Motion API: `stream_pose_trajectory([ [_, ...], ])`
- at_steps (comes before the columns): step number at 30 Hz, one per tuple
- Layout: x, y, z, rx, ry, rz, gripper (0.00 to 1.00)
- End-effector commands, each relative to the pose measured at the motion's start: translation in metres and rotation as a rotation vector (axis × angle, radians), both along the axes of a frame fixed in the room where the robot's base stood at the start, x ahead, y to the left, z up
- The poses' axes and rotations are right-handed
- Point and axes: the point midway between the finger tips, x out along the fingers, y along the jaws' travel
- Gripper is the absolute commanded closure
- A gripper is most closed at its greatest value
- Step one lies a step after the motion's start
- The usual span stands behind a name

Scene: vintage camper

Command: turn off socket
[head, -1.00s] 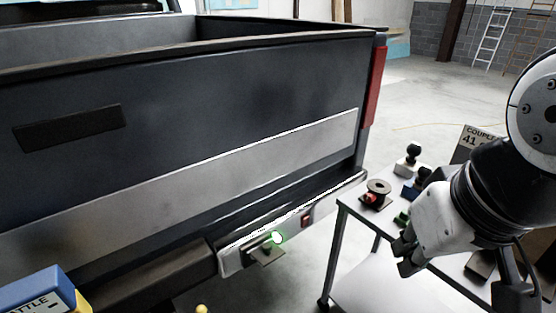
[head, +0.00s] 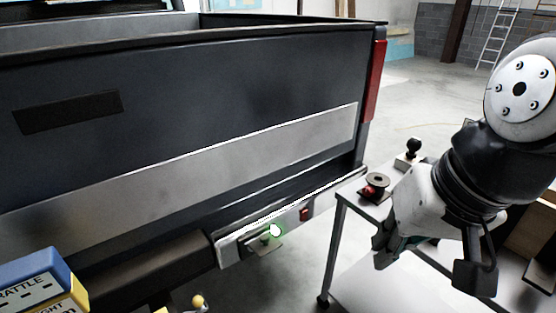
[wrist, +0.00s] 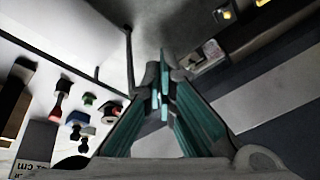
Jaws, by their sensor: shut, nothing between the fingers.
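A small round fitting with a green glow (head: 275,231), seemingly the socket, sits on the rear bumper (head: 228,247) of a dark pickup. A small red switch-like piece (head: 304,214) is on the bumper to its right. My gripper (head: 383,252) is right of both, beside a grey table, apart from the bumper. In the wrist view the teal-padded fingers of my gripper (wrist: 164,82) are closed with nothing between them. The bumper lies beyond them at the upper right there; the socket's details are too dark to make out.
The metal-framed table (head: 337,235) stands right of the bumper. It holds a red spool-like item (head: 375,187), a black ball mount (head: 413,150) and other small parts. A blue and yellow box (head: 45,285) is at the lower left. Floor shows between bumper and table.

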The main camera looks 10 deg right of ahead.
Motion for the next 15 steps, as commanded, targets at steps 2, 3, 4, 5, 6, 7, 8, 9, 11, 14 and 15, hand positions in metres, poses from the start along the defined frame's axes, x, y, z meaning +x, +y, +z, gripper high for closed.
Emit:
stream_pose_trajectory([
  [2,0.022,0.008,-0.025,0.091,0.035,-0.082,1.00],
  [3,0.031,0.012,-0.033,0.139,0.051,-0.127,1.00],
  [4,0.038,0.015,-0.038,0.172,0.062,-0.160,1.00],
  [5,0.046,0.017,-0.044,0.207,0.073,-0.196,1.00],
  [6,0.055,0.020,-0.051,0.253,0.089,-0.243,1.00],
  [7,0.063,0.023,-0.057,0.288,0.101,-0.279,1.00],
  [8,0.070,0.025,-0.062,0.320,0.113,-0.314,1.00],
  [9,0.080,0.027,-0.069,0.364,0.130,-0.363,1.00],
  [11,0.095,0.030,-0.080,0.428,0.154,-0.437,1.00],
  [14,0.121,0.033,-0.099,0.533,0.194,-0.565,1.00],
  [15,0.132,0.033,-0.107,0.572,0.210,-0.616,1.00],
])
